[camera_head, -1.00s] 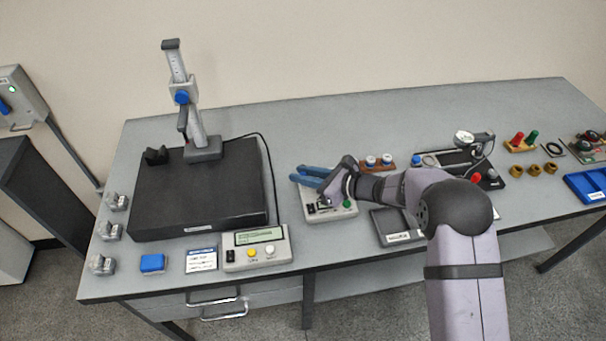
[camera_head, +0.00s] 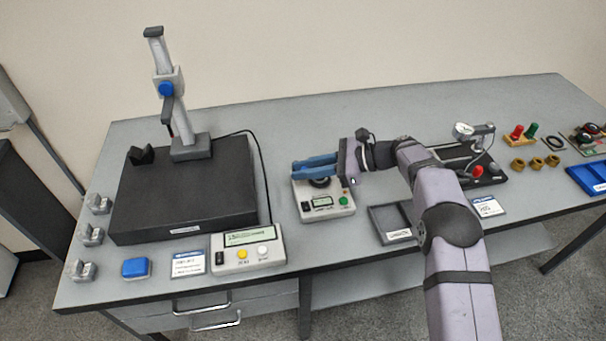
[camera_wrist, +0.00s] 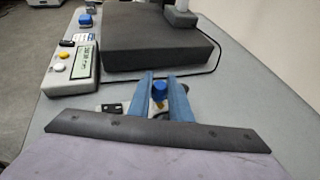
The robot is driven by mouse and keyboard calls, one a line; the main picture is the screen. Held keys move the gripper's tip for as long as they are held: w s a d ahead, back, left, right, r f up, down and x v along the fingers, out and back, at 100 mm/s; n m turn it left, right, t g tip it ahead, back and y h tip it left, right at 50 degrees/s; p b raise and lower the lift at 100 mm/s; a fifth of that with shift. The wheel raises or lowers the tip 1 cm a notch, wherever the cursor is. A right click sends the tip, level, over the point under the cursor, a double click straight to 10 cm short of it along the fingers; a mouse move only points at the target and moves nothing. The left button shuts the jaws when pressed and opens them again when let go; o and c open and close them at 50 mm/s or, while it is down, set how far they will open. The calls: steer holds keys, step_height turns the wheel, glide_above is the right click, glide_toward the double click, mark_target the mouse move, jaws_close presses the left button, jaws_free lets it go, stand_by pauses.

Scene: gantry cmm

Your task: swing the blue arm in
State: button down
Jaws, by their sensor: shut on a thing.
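A small pale device (camera_head: 312,211) with a display, a green button and a black round part stands in the middle of the bench. My gripper (camera_head: 296,168) has two blue fingers and reaches over the back of this device from the right. In the wrist view, the blue knob of the blue arm (camera_wrist: 159,87) shows between my fingertips (camera_wrist: 162,76), above a pale and yellowish part. My fingers are shut on it. The rest of the blue arm is hidden by my fingers, and in the head view I cannot make it out.
A black plate (camera_head: 185,210) with a height stand (camera_head: 185,120) is to the left. A display box (camera_head: 248,252) is in front left. A grey tray (camera_head: 386,224) and a dial gauge stand (camera_head: 464,131) are to the right. Bench behind the device is clear.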

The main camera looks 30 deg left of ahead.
steer(key=shift+w+r, duration=0.1)
stand_by(0.3)
steer(key=c, duration=1.6)
jaws_free()
steer(key=shift+c, duration=0.2)
steer(key=shift+d, duration=0.1)
steer(key=shift+b+v, duration=1)
steer(key=shift+v, duration=2.65)
